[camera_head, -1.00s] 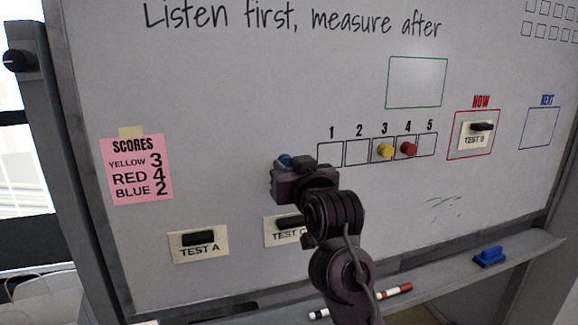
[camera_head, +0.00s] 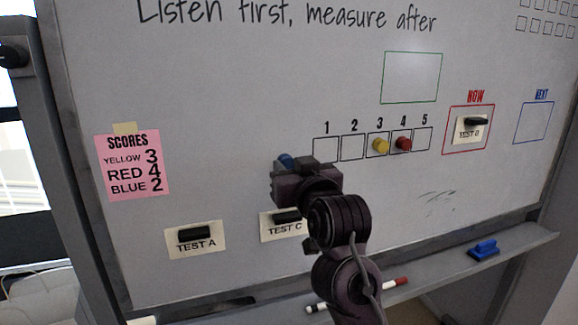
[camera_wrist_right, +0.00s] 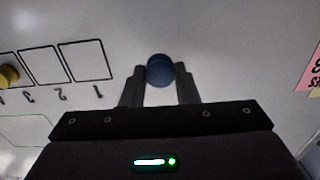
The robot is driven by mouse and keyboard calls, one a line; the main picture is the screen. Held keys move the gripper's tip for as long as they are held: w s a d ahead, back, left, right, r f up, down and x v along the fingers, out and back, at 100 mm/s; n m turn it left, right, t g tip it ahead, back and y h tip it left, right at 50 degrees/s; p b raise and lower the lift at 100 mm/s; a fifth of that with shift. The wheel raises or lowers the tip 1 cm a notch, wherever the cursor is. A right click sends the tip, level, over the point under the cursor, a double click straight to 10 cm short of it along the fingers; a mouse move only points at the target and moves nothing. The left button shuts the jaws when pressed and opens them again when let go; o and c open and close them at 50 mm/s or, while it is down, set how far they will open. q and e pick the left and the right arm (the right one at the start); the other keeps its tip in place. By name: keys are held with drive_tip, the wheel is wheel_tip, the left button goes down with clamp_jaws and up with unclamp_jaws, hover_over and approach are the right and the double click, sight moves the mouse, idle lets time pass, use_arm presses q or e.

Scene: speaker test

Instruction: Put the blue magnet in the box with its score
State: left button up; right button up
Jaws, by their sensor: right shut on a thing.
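The blue magnet (camera_head: 286,161) is between the fingertips of my right gripper (camera_head: 296,166), which is shut on it just left of box 1. In the right wrist view the blue magnet (camera_wrist_right: 160,70) sits between the two fingers (camera_wrist_right: 160,88), in front of the whiteboard. I cannot tell whether it touches the board. The numbered boxes run 1 to 5; box 2 (camera_head: 352,148) is empty. The yellow magnet (camera_head: 380,145) is in box 3 and the red magnet (camera_head: 403,144) in box 4. The pink scores note (camera_head: 133,165) reads yellow 3, red 4, blue 2. My left gripper is not in view.
Cards TEST A (camera_head: 195,240) and TEST C (camera_head: 283,227) hang low on the board (camera_head: 230,90). TEST B (camera_head: 470,128) is in the red NOW frame. The tray below holds a blue eraser (camera_head: 484,249) and a red-capped marker (camera_head: 398,281).

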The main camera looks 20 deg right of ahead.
drive_tip(key=shift+s, duration=0.4)
drive_tip(key=shift+s, duration=0.75)
drive_tip(key=shift+s, duration=0.1)
drive_tip(key=shift+s+p, duration=0.3)
drive_tip(key=shift+s, duration=0.45)
